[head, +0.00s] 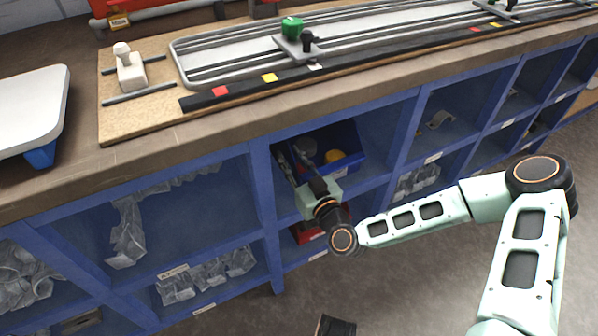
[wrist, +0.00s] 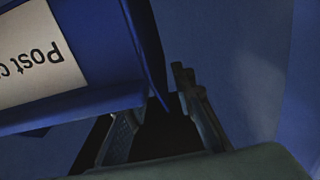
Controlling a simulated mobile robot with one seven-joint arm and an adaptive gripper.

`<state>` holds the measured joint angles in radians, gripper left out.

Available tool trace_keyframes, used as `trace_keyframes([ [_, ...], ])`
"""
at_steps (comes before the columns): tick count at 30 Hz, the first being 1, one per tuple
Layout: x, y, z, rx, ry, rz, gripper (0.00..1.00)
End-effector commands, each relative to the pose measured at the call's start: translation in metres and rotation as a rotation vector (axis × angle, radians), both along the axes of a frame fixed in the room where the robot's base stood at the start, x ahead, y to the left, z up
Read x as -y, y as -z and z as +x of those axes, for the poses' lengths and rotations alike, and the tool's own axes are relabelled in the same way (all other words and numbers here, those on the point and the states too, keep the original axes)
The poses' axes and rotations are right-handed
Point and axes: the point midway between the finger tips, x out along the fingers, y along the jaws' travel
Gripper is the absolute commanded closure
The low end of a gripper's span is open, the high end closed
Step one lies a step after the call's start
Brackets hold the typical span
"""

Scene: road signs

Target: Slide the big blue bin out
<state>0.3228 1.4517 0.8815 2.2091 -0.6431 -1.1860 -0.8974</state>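In the wrist view the blue bin (wrist: 98,28) fills the upper left and bears a white label reading "Post c…", seen upside down. My gripper (head: 291,160) reaches into the compartment at the bin's left side. In the wrist view my gripper (wrist: 160,98) has its fingers spread, one on each side of the bin's side wall edge. The left fingertip is partly hidden by the bin. Whether either finger touches the wall cannot be told.
The compartment divider (head: 263,185) stands close to the left of my gripper. A red bin (head: 306,232) is in the compartment below. The worktop (head: 160,145) overhangs the shelf and carries a rail fixture (head: 225,62). The grey floor (head: 400,285) in front is open.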

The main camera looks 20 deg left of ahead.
Motion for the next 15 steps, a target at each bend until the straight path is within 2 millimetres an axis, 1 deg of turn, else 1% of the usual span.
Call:
trace_keyframes([
  [3, -0.013, 0.001, 0.011, 0.001, 0.0, 0.002, 0.77],
  [6, -0.02, 0.001, 0.017, 0.001, 0.0, 0.001, 0.77],
  [9, -0.024, 0.0, 0.02, 0.001, 0.0, 0.001, 0.77],
  [15, -0.025, 0.0, 0.022, -0.001, 0.0, -0.001, 0.77],
])
